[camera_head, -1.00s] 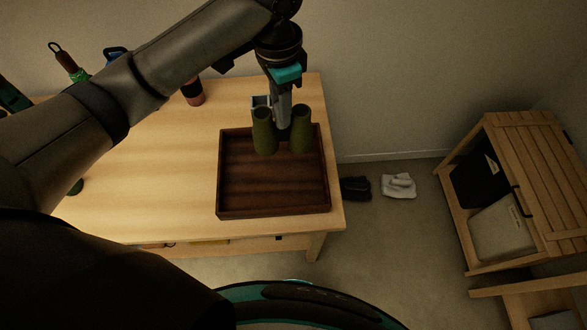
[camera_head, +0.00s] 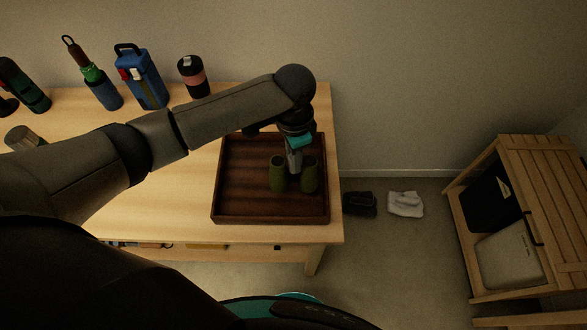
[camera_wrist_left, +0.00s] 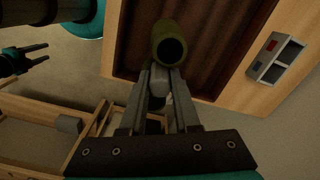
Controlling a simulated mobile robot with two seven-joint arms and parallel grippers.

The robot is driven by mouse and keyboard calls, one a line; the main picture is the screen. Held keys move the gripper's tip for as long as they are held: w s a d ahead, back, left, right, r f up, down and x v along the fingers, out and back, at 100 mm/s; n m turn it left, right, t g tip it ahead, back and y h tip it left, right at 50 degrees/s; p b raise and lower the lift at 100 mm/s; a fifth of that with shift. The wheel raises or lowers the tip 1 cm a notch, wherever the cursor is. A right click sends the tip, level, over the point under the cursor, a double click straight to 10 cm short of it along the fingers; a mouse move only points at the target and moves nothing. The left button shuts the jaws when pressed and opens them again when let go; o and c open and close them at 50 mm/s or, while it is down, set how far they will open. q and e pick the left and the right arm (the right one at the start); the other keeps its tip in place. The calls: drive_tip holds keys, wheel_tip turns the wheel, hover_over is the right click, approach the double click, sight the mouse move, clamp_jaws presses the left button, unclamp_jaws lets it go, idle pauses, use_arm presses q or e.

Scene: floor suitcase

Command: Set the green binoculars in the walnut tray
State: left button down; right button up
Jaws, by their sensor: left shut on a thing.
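The green binoculars (camera_head: 277,176) are upright within the outline of the walnut tray (camera_head: 240,212), towards its right side. My left gripper (camera_head: 294,173) is shut on them, coming down from above. In the left wrist view the gripper's fingers (camera_wrist_left: 160,78) close on the middle of the binoculars (camera_wrist_left: 168,28), and one barrel shows end-on. The tray also shows behind them in that view (camera_wrist_left: 125,55). I cannot tell whether the binoculars touch the tray floor. My right gripper (camera_wrist_left: 38,55) shows at the left of the wrist view, open and empty.
The tray stands at the right end of the wooden table (camera_head: 170,215). A tumbler (camera_head: 193,78), a blue bottle (camera_head: 140,78) and other bottles stand along the back. A small grey holder (camera_wrist_left: 272,62) sits beside the tray. A wooden rack (camera_head: 530,180) stands at right.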

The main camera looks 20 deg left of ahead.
use_arm(q)
drive_tip(key=shift+f+b, duration=0.45)
drive_tip(key=shift+f, duration=1.95)
drive_tip(key=c, duration=0.6)
unclamp_jaws()
drive_tip(key=shift+f, duration=0.15)
drive_tip(key=shift+c, duration=0.2)
wheel_tip(320, 180, up, 12)
drive_tip(key=shift+r+p, duration=0.15)
drive_tip(key=shift+p, duration=0.95)
